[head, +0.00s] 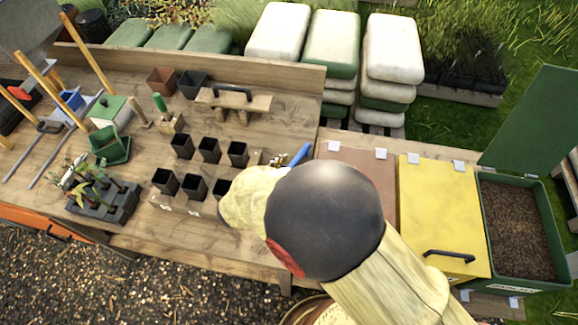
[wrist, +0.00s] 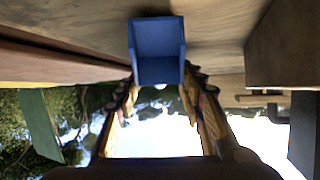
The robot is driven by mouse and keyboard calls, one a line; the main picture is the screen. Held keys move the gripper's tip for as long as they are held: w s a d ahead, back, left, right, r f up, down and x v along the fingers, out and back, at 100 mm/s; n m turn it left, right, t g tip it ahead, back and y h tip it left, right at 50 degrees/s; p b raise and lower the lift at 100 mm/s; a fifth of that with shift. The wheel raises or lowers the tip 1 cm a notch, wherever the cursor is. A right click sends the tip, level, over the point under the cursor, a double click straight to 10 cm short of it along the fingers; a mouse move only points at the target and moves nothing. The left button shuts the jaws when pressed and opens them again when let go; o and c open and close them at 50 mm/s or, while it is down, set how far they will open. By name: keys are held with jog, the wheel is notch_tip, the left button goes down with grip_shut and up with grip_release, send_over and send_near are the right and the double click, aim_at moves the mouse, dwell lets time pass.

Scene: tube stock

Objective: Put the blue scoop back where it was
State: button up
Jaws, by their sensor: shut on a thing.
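The blue scoop (wrist: 157,50) is between the fingertips of my gripper (wrist: 160,86) in the wrist view. My gripper is shut on it. Its open, box-like blue end points away from the wrist, close to wooden surfaces. In the head view a blue part of what looks like the scoop (head: 300,154) shows just beyond my arm, over the right part of the bench. I cannot tell whether the scoop touches the wood.
Several black pots (head: 208,150) stand on the wooden bench (head: 290,105) beside my arm. A yellow-lidded bin (head: 437,215) and an open green bin of soil (head: 515,225) stand right. Another small blue item (head: 70,100) lies far left.

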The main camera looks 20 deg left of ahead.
jog(key=shift+f, duration=0.25)
jog(key=o, duration=1.3)
jog(key=shift+o, duration=0.3)
jog(key=v, duration=1.2)
jog(key=shift+f, duration=0.1)
